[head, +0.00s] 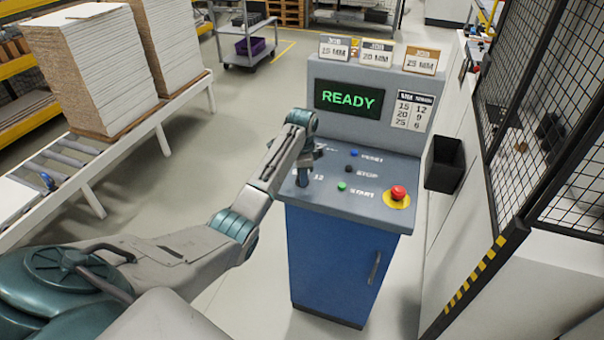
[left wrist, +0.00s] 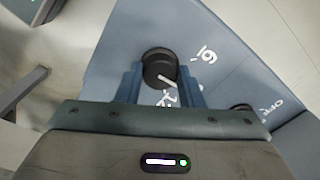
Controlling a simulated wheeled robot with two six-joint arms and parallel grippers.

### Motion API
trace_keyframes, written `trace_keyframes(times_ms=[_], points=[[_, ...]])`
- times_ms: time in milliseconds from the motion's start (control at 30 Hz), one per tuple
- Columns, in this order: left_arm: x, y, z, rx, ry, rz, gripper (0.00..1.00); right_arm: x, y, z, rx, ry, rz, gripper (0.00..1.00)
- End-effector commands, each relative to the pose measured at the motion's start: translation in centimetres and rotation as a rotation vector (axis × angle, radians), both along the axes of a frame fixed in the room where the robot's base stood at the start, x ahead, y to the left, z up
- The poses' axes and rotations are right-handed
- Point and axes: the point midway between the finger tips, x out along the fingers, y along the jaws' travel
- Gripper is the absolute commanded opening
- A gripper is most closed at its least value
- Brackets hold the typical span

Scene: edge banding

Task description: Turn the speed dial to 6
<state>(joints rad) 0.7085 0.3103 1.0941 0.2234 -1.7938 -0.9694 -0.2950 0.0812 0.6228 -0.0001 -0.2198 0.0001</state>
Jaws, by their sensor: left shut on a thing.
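The speed dial (left wrist: 160,70) is a round black knob with a white pointer line, seen in the left wrist view. My left gripper (left wrist: 160,88) has its two blue fingers on either side of the dial, shut on it. The pointer slants to the lower right, between a numeral (left wrist: 206,53) that reads as 6 or 9 and a partly covered numeral near the fingers. In the head view my left gripper (head: 303,180) is down on the left of the control panel (head: 330,200) and hides the dial. My right gripper is not in view.
Blue, black and green buttons and a red emergency stop (head: 398,193) lie right of my left gripper. The screen (head: 349,99) reads READY, with a number chart (head: 411,111) beside it. Job cards (head: 376,53) stand on top. A mesh fence (head: 535,110) is at right.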

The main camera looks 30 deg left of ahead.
Motion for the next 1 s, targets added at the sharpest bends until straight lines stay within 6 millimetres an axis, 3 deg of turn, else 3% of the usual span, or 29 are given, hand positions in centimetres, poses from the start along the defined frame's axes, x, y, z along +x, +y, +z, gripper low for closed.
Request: trace_keyframes(times_ms=[1000], points=[[0.00, -0.18, -0.14, -0.001, 0.002, 0.697, 0.11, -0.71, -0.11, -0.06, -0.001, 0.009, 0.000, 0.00]])
